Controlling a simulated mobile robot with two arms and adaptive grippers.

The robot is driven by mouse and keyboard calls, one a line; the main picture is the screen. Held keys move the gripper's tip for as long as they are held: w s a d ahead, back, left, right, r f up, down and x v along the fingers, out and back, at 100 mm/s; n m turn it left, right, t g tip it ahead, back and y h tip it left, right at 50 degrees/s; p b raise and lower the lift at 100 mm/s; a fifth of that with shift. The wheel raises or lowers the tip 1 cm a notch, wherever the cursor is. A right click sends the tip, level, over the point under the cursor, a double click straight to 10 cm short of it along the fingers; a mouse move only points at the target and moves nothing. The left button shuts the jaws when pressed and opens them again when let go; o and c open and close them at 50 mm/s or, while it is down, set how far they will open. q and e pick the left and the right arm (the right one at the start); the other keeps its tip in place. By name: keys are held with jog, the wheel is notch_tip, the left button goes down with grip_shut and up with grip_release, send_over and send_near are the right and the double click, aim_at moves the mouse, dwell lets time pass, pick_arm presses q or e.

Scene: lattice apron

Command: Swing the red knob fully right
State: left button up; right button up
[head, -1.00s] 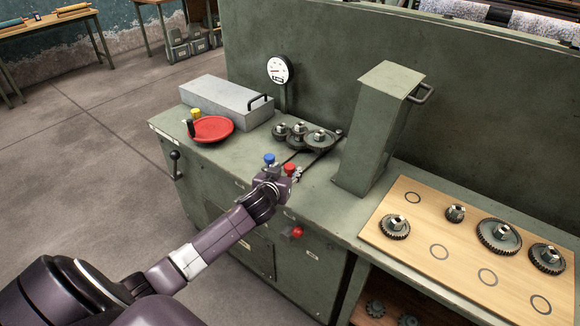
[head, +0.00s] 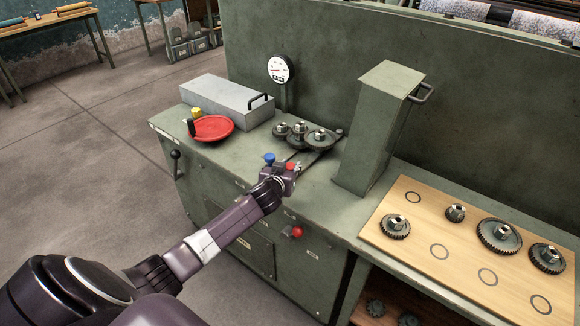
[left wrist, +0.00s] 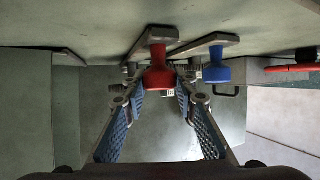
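The red knob (head: 289,167) stands on a lever at the front of the green machine bench, just right of a blue knob (head: 269,159). My left gripper (head: 287,174) is at the red knob in the head view. In the left wrist view the red knob (left wrist: 159,77) sits between the fingertips of my left gripper (left wrist: 160,88), which look closed against its sides. The blue knob (left wrist: 216,66) stands free on its own lever, outside the fingers. The fingers hide part of the red knob's lever. My right gripper is not in view.
A red button (head: 292,232) is on the front panel below. Meshed gears (head: 318,138) lie behind the knobs, and a tall green housing (head: 378,130) stands to the right. A red dish (head: 212,128) and a grey box (head: 225,100) are at the left.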

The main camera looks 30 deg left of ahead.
pick_arm(q)
grip_shut()
jog(key=shift+d, duration=0.1)
jog(key=shift+n+g+y, duration=0.3)
jog(key=shift+n+y, duration=0.5)
jog(key=shift+y, duration=0.1)
jog(key=d+b, duration=0.2)
jog(key=d, duration=0.3)
jog(key=shift+w+f+b, duration=0.1)
jog(key=shift+f+b, duration=0.05)
jog(key=shift+b, duration=0.25)
jog(key=shift+d+r+n+y+b, duration=0.2)
jog(key=shift+d+n+y+b, duration=0.25)
jog(key=shift+d, duration=0.4)
jog(key=o, duration=0.8)
grip_release()
